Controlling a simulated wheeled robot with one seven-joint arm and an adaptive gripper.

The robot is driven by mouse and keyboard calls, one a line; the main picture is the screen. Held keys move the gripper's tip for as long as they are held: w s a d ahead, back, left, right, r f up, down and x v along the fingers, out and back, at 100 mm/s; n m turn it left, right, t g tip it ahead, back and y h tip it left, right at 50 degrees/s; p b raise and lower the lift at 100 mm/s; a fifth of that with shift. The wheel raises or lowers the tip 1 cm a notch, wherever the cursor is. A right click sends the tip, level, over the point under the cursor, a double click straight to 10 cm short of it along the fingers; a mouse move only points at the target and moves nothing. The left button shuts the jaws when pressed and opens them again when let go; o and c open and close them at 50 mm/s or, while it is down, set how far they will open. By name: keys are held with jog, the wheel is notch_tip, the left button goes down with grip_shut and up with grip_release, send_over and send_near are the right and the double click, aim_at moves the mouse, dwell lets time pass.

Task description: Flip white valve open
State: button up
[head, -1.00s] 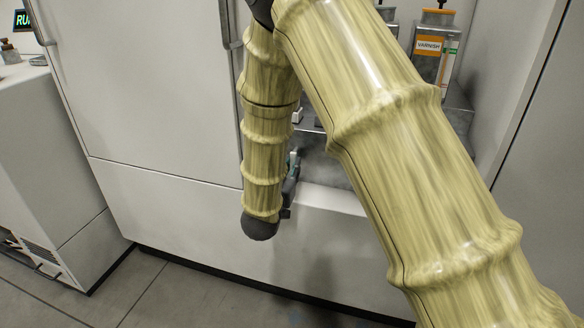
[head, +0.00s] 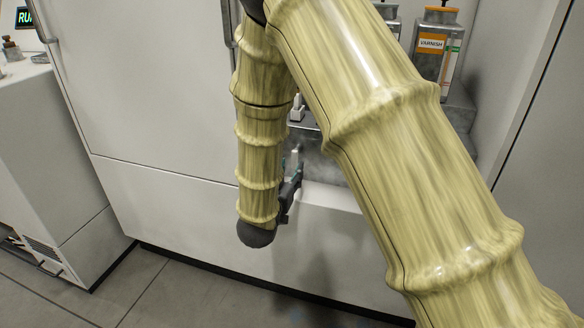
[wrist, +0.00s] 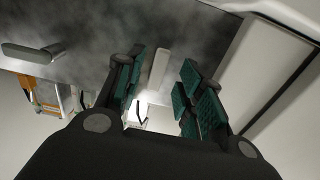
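A white lever (wrist: 159,70), which looks like the white valve, stands out from a grey metal surface in the wrist view. It lies between my fingers as seen there, with a gap on both sides. I cannot tell how deep it reaches between the pads. My gripper (wrist: 163,82) is open, with teal pads on both fingers. In the head view, my gripper (head: 291,184) is mostly hidden behind my forearm, beside a grey ledge. A small white piece (head: 297,109) shows right of my forearm; I cannot tell whether it is the same valve.
A grey handle (wrist: 34,52) sits left of my gripper in the wrist view. A varnish bottle (head: 433,50) with an orange label stands on the grey shelf at upper right. White cabinet panels (head: 150,110) surround the recess. The floor (head: 190,295) in front is clear.

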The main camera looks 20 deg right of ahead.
jog(key=v, duration=0.9)
jog(key=shift+a, duration=0.1)
